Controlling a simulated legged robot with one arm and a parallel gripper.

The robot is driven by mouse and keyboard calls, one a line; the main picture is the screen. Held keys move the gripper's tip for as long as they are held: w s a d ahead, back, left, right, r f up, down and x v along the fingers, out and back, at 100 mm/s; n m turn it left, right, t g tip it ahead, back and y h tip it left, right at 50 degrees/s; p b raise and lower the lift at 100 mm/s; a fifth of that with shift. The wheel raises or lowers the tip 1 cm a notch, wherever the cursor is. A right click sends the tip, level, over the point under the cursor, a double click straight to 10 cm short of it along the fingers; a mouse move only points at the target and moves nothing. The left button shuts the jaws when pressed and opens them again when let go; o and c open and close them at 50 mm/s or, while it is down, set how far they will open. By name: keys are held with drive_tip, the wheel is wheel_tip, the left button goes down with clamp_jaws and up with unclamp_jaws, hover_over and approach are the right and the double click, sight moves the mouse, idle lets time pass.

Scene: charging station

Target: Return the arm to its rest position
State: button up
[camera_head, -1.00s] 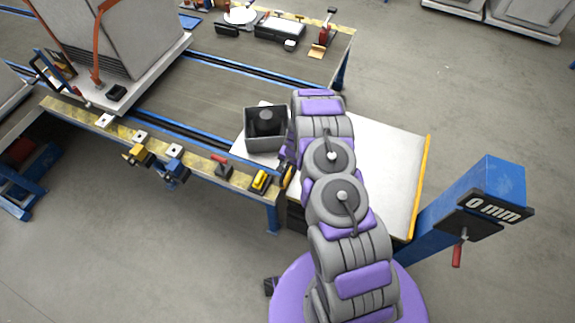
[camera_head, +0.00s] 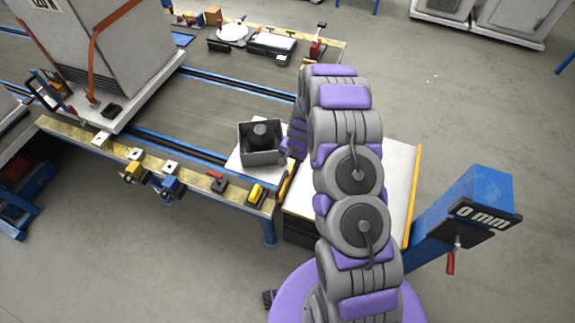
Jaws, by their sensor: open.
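My grey and purple arm rises from my purple base at the bottom centre right and bends at two round joints. Its upper part reaches to the top centre, above the bench corner. My gripper (camera_head: 291,148) hangs at the left side of the upper arm, just right of the grey square bin, and is open. Its fingers are small and partly hidden by the arm. I cannot tell whether it touches the bin's side. No object shows in it.
The grey bin (camera_head: 262,143) with a dark round thing inside stands on a white sheet at the bench end. A white panel with a yellow edge (camera_head: 409,195) lies right of my arm. A blue post marked "0 mm" (camera_head: 480,205) stands close on the right.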

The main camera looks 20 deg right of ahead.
drive_tip(key=shift+s+d+r, duration=0.1)
drive_tip(key=shift+r, duration=0.45)
drive_tip(key=s+a+r+n+g+b, duration=0.1)
drive_tip(key=s+a+r, duration=0.1)
drive_tip(key=s+r, duration=0.45)
drive_tip(key=s+a+r+n, duration=0.2)
drive_tip(key=s+r, duration=0.1)
drive_tip(key=r, duration=0.7)
drive_tip(key=s+a+r+n+g+b, duration=0.1)
drive_tip(key=s+a+r, duration=0.1)
drive_tip(key=s+r, duration=0.45)
drive_tip(key=s+d+r+n, duration=0.1)
drive_tip(key=s+r, duration=0.2)
drive_tip(key=s, duration=0.5)
drive_tip(key=s+r+n+h, duration=0.1)
drive_tip(key=s+r, duration=0.3)
drive_tip(key=s, duration=0.4)
drive_tip(key=s+d+r+n+g, duration=0.1)
drive_tip(key=s+r, duration=0.2)
drive_tip(key=s, duration=0.5)
drive_tip(key=shift+d+r+h+b, duration=0.25)
drive_tip(key=shift+d+h+b, duration=0.05)
drive_tip(key=shift+h+b, duration=0.15)
